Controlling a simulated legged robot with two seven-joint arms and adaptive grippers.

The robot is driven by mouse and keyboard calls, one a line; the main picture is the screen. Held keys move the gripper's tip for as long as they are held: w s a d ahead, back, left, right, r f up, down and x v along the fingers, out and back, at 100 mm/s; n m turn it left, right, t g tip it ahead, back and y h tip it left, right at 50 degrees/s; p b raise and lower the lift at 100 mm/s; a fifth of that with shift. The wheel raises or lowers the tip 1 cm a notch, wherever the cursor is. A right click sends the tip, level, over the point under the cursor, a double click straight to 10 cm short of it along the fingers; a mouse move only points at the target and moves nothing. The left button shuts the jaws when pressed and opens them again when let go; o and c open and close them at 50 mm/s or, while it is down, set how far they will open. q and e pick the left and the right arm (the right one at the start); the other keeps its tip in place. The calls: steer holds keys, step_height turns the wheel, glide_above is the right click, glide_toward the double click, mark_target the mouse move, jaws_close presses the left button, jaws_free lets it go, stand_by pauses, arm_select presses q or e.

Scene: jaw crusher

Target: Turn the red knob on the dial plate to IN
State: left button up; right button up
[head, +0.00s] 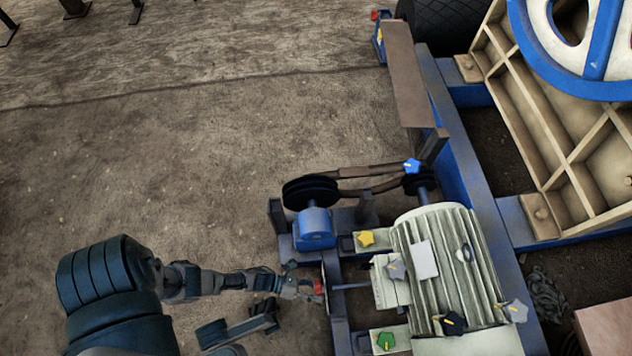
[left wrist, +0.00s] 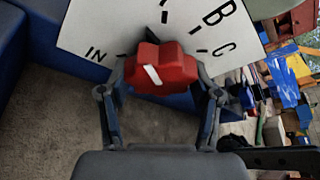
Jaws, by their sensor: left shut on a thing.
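The red knob (left wrist: 163,70) sits at the lower middle of the white dial plate (left wrist: 100,22) in the left wrist view. A short white stripe runs slantwise across the knob's face; I cannot tell which mark it lines up with. The plate shows "IN" to the knob's left, "B" and "C" to its right, and black tick marks. My left gripper (left wrist: 163,98) has its fingers on both sides of the knob and is shut on it. In the head view the left gripper (head: 311,289) reaches the small red knob (head: 319,287) from the left. My right gripper does not show.
A ribbed pale motor (head: 443,262) stands right of the knob, with several coloured star-shaped knobs around it. A belt and pulleys (head: 311,191) and a blue bearing block (head: 315,228) lie just beyond my gripper. Open dirt ground (head: 200,170) stretches out at left.

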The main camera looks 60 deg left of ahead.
arm_select(q)
steer(key=shift+w+a+n+h, duration=0.1)
steer(key=shift+a+n+h, duration=0.1)
steer(key=shift+n+h, duration=0.8)
steer(key=shift+n, duration=0.4)
steer(key=shift+a+f, duration=0.1)
steer(key=o, duration=1.1)
steer(key=shift+d, duration=0.2)
steer(key=v, duration=1.2)
steer(key=shift+a+f, duration=0.1)
